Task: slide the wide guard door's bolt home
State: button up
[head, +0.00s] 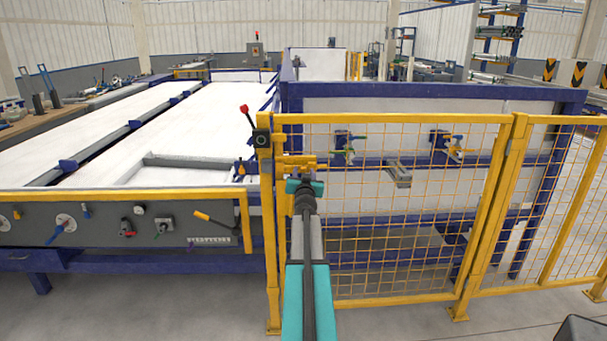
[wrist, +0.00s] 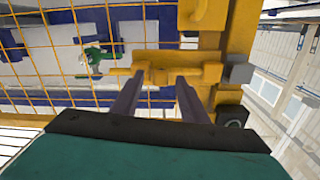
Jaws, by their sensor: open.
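The wide guard door (head: 400,118) is a yellow frame with wire mesh, upright beside a yellow post (head: 270,240), and looks closed. Its yellow bolt (head: 298,160) lies horizontally near the top of the post side. In the wrist view the bolt (wrist: 120,72) runs across the picture through yellow brackets, with a grey block (wrist: 240,73) at its right. My gripper (head: 305,186) is at the bolt, just below it in the head view. In the wrist view my gripper (wrist: 157,88) is open, its two fingers apart and reaching to the bolt's lower edge. Contact is unclear.
A red-knobbed lever (head: 245,110) stands left of the post top. A grey control panel (head: 110,225) with valves and a gauge is at left. Valves (head: 345,145) sit behind the mesh. Another mesh panel (head: 560,230) continues right.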

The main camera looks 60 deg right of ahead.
jog(key=shift+w+d, duration=0.15)
jog(key=shift+d, duration=0.1)
jog(key=shift+c, duration=0.4)
grip_shut()
